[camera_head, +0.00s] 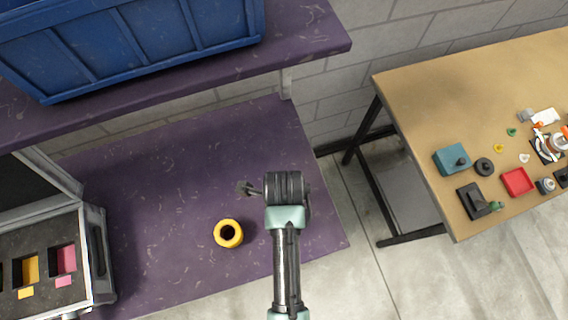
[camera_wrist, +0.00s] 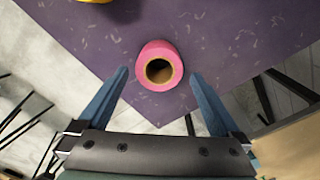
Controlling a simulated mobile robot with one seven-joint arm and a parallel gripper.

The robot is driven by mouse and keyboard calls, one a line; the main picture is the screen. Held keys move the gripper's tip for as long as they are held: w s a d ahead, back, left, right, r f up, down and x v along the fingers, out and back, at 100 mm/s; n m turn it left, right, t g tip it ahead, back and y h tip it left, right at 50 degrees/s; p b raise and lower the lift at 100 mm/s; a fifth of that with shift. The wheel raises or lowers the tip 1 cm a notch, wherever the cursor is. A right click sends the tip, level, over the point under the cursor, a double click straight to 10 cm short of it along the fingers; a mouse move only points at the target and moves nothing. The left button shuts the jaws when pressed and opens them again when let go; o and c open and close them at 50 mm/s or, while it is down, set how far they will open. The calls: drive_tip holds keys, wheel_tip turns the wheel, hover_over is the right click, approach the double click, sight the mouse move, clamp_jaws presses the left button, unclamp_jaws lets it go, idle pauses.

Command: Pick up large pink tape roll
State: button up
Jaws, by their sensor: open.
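The large pink tape roll (camera_wrist: 144,74) stands on the purple surface in the wrist view, with its brown core hole facing the camera. My gripper (camera_wrist: 159,74) is open, with one blue finger to the left of the roll and one to the right in the picture. There is a visible gap on each side, and the fingers do not appear to touch it. I cannot tell how far above the roll they are. In the head view my arm's end is over the purple surface, and the pink roll does not show there, seemingly hidden behind my arm.
A yellow tape roll (camera_head: 229,244) stands left of my arm on the purple lower shelf (camera_head: 160,190). A purple upper shelf (camera_head: 310,40) holds a blue crate (camera_head: 140,45). An open case (camera_head: 90,255) is at lower left. A wooden table (camera_head: 430,110) with small items stands right.

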drive_tip(key=shift+f, duration=2.1)
drive_tip(key=c, duration=1.4)
